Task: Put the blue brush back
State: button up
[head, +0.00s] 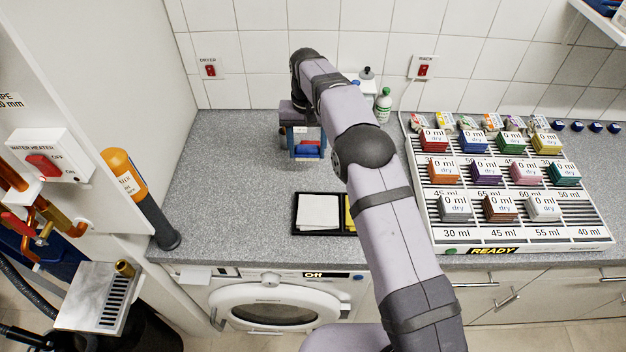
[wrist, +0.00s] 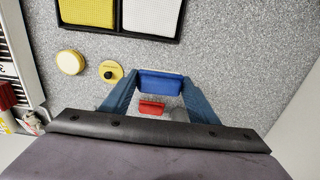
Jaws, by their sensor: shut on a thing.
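My gripper (head: 307,153) is low over the grey counter, behind the black tray. In the wrist view its two blue-grey fingers (wrist: 160,78) close on the sides of the blue brush (wrist: 162,84), a blue block spanning between the fingertips. The brush also shows in the head view (head: 308,155) between the fingers. A small red piece (wrist: 151,108) shows nearer the wrist; I cannot tell whether it belongs to the brush. I cannot tell whether the brush touches the counter.
The black tray (head: 296,233) holds a white pad (head: 318,212) and a yellow one. Two round yellowish items (wrist: 70,63) (wrist: 110,72) lie left of my gripper in the wrist view. A rack (head: 590,228) of coloured blocks fills the right. Counter left of the gripper is clear.

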jog(key=shift+w+d+f+b, duration=0.2)
jog(key=shift+w+d+b, duration=0.2)
jog(key=shift+w, duration=0.3)
jog(key=shift+w+d+r+b, duration=0.15)
jog(key=shift+w+d+b, duration=0.15)
jog(key=shift+d+b, duration=0.15)
send_over(313, 176)
notch_tip(313, 176, down, 5)
jog(key=shift+s+r, duration=0.1)
jog(key=shift+f+p, duration=1.05)
jog(key=shift+f, duration=1.55)
jog(key=shift+f, duration=0.15)
jog(key=o, duration=1)
